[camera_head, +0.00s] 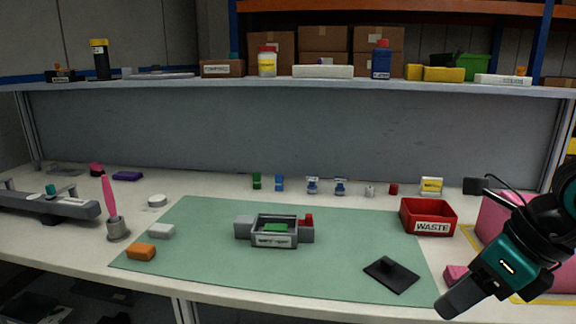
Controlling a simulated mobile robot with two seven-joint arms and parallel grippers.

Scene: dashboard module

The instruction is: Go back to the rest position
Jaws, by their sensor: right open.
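My right gripper (451,304) is at the lower right, over the front edge of the table beside the green mat. It is empty and open, though the gap between its fingers is hard to see from this angle. My left gripper is out of view. The grey dashboard module (274,231) sits on the middle of the green mat (200,270), with a green piece inside it and a red part at its right end.
A red waste bin (428,217) stands at the mat's right edge. A pink box (497,222) is behind my right arm. An orange block (141,252) and a pink tool in a holder (117,229) are at left. Small parts line the back; a shelf (300,86) runs above.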

